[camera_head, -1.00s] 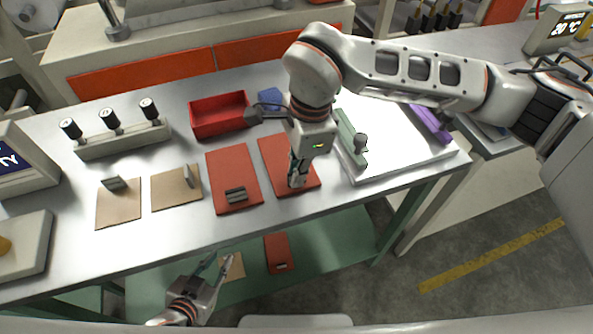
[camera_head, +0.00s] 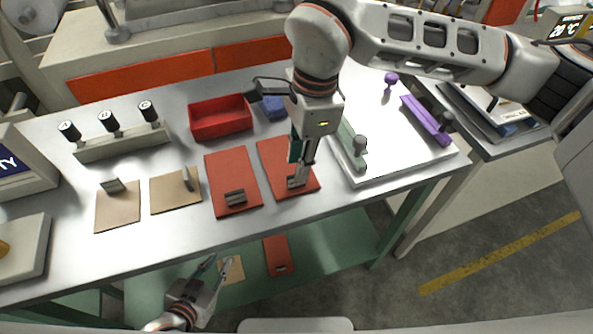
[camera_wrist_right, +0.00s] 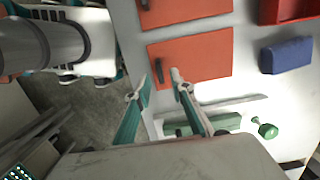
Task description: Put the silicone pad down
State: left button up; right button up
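Two red pads, seemingly silicone, lie flat side by side on the steel table. The right one (camera_head: 279,158) has a small grey grip (camera_head: 296,182) near its front edge; the left one (camera_head: 231,172) has a similar grip. My right gripper (camera_head: 302,165) is above the right pad's front part. In the right wrist view its fingers (camera_wrist_right: 159,80) are apart with nothing between them, and the right pad (camera_wrist_right: 205,60) lies beyond them. My left gripper (camera_head: 218,262) hangs low in front of the table, fingers apart and empty.
Two tan pads (camera_head: 118,209) lie left of the red ones. A red bin (camera_head: 221,132) and a blue block (camera_head: 273,105) stand behind. A white tray (camera_head: 400,165) with green and purple bars is at right. The lower shelf (camera_head: 335,240) holds another red pad (camera_head: 277,250).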

notch_tip(320, 180, up, 7)
jog(key=shift+d, duration=0.45)
dwell(0.3)
